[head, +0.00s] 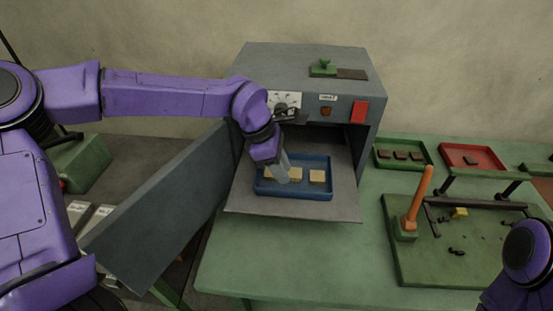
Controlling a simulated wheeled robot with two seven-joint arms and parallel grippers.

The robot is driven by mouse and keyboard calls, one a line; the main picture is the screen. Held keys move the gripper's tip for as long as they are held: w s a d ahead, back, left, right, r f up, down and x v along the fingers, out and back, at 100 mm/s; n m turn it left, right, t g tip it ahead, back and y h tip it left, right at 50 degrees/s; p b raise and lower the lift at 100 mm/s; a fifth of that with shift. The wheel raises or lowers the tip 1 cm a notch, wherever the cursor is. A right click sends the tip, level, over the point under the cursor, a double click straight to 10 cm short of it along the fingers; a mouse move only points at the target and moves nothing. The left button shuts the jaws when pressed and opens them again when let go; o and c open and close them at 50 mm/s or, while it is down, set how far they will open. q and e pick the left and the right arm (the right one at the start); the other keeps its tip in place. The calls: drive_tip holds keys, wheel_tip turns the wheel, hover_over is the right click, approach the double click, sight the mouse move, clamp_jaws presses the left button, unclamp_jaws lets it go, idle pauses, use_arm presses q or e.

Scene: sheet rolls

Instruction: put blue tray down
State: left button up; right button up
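The blue tray (320,193) is at the mouth of a grey oven-like box (300,65), over its pulled-out grey shelf (240,200). It looks level and holds several pale yellow blocks (317,177). I cannot tell whether it rests on the shelf or hangs just above it. My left gripper (284,175) points down into the tray from above, among the blocks. Its fingers overlap the tray and blocks, so whether they are closed on anything is unclear. My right arm shows only at the lower right edge; its gripper is out of view.
The box's grey door (160,200) stands open at the left. On the green table (290,265) are a green tray (428,165), a red tray (448,153) and a green board (430,265) with an orange handle (418,200). The table's front middle is clear.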

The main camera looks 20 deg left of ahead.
use_arm(q)
drive_tip(key=v, duration=0.5)
idle(1.0)
